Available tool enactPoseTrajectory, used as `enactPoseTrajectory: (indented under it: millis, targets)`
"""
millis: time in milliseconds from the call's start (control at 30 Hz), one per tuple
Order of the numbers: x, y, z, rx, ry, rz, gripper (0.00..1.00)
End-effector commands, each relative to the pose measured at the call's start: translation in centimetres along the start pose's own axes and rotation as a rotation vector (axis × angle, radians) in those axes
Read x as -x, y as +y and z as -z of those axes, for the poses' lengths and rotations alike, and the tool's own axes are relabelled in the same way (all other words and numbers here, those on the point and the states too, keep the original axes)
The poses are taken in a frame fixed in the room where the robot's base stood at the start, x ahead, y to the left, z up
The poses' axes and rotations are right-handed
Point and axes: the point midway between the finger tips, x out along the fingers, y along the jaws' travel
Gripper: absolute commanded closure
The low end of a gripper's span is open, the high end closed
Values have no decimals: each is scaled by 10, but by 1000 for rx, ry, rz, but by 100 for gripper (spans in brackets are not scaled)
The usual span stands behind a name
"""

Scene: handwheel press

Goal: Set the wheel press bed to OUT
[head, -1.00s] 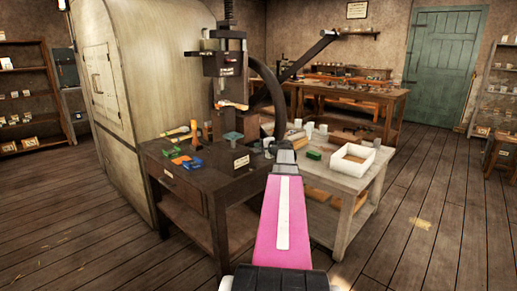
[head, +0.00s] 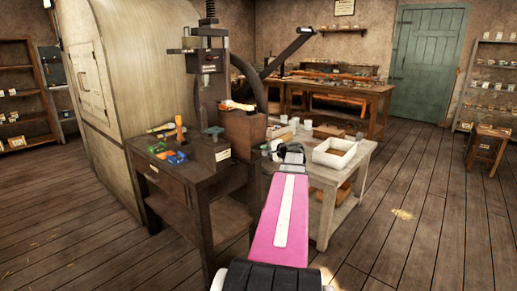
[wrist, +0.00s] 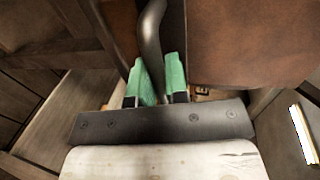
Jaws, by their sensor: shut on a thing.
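The wheel press (head: 207,85) stands on a dark bench, its screw upright and the dark handwheel rim (head: 262,92) behind it. A brown block (head: 243,132) sits at its right side, with an orange and white piece at its top edge. My gripper (head: 290,150) is right of the block. In the wrist view its green fingers (wrist: 160,80) are shut around a dark curved bar (wrist: 152,35); which part of the press it belongs to is unclear. The label on the press (head: 208,68) is too small to read, so the bed's setting cannot be told.
The dark bench (head: 195,185) holds small green, blue and orange items and a hammer-like tool. A pale table (head: 325,190) with a white tray (head: 335,150) stands close right of my arm. A large rounded cabinet (head: 130,90) is left.

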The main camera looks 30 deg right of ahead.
Motion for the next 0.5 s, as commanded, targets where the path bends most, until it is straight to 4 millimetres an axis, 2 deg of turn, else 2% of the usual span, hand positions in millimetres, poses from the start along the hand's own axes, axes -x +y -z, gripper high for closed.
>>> enactPoseTrajectory:
  millis: [33,200,500]
  targets:
    - [12,3,-2,-1,2,-1,100]
    - [43,9,-1,-1,2,-1,100]
    - [87,19,-1,0,2,-1,100]
